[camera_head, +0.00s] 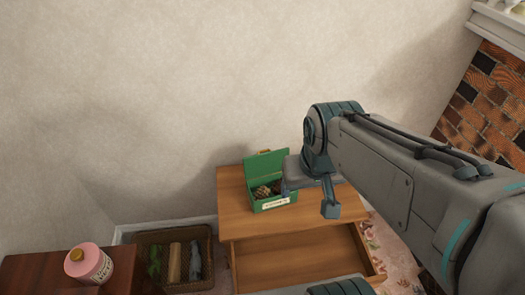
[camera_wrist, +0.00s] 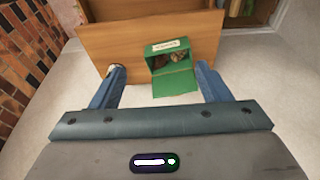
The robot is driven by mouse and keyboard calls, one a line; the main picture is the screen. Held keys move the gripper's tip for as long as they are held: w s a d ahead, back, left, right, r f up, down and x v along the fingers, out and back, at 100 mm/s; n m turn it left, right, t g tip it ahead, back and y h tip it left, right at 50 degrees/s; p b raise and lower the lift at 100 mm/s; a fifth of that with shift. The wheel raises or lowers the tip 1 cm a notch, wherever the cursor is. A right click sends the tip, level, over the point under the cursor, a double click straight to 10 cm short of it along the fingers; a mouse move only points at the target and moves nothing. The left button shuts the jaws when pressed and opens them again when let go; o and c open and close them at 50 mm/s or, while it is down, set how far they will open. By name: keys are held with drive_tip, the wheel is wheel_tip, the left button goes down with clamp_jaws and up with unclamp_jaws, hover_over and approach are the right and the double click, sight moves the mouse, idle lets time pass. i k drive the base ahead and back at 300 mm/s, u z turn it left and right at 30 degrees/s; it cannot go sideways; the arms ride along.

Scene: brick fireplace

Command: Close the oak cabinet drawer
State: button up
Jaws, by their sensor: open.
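The oak cabinet (camera_head: 232,205) stands against the wall, and its wooden top also shows in the wrist view (camera_wrist: 115,45). Its drawer (camera_head: 290,260) is pulled out toward me in the head view. The drawer looks empty where I see inside; its front is cut off or hidden at the lower edge. My gripper (camera_head: 308,198) is over the cabinet top, beside the green box and behind the drawer opening. In the wrist view my gripper (camera_wrist: 160,68) has its two blue fingers wide apart with nothing held.
An open green box (camera_head: 270,204) with small brown things inside stands on the cabinet top. A woven basket (camera_head: 150,238) sits left of the cabinet. A pink jar (camera_head: 88,264) stands on a dark red table (camera_head: 30,275). A brick fireplace (camera_head: 490,100) is at right.

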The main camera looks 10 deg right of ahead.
sight(271, 262)
drive_tip(key=u, duration=0.55)
drive_tip(key=k, duration=0.75)
drive_tip(key=u, duration=1.75)
drive_tip(key=k, duration=0.8)
drive_tip(key=z, duration=1.65)
